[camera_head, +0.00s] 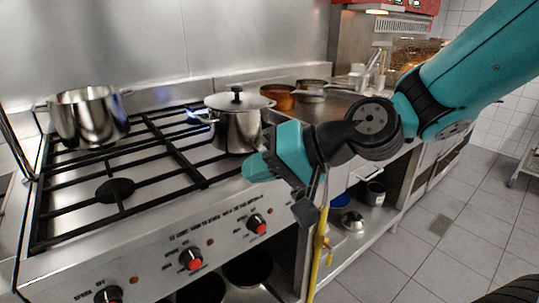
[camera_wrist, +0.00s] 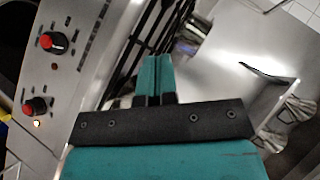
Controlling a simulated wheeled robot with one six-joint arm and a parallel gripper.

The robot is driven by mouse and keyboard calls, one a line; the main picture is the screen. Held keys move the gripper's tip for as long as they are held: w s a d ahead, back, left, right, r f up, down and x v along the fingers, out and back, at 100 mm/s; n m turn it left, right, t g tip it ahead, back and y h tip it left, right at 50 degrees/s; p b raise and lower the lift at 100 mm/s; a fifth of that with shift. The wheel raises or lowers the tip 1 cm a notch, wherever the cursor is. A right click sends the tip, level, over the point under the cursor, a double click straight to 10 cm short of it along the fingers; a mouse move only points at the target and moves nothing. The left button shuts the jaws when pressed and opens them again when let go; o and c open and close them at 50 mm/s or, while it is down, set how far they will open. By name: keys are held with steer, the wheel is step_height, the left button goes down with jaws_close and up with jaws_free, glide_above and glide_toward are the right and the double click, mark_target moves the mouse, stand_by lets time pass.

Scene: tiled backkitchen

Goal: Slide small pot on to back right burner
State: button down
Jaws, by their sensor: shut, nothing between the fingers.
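A small steel pot (camera_head: 236,130) with a lid and black knob stands upright on the right part of the stove grate (camera_head: 165,150). A blue flame shows just left of it at the back right burner (camera_head: 192,113). My gripper (camera_head: 250,170) is in front of the pot, over the stove's front edge, with its fingers pointing left. In the wrist view, the two teal fingers (camera_wrist: 155,78) are pressed together with nothing between them. A gap to the pot cannot be judged clearly from the head view.
A larger open steel pot (camera_head: 90,115) stands at the back left of the stove, with a small flame beside it. Red knobs (camera_head: 191,258) line the front panel. Copper and steel pans (camera_head: 278,97) sit on the counter behind right. The front left grate is clear.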

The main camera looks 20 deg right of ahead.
steer(key=w+d+f+m+t+h+b, duration=0.1)
steer(key=w+d+f+m+t+b, duration=0.3)
steer(key=w+d+m+t, duration=0.25)
steer(key=m+t+h, duration=0.4)
steer(key=m, duration=0.3)
glide_toward(258, 127)
steer(key=shift+n+g, duration=0.25)
steer(key=p+x, duration=0.4)
steer(key=p, duration=0.1)
steer(key=p+x, duration=0.2)
steer(key=p, duration=0.1)
steer(key=shift+w+r, duration=0.3)
steer(key=shift+r, duration=0.1)
steer(key=shift+w+a+f, duration=0.2)
steer(key=shift+w, duration=0.25)
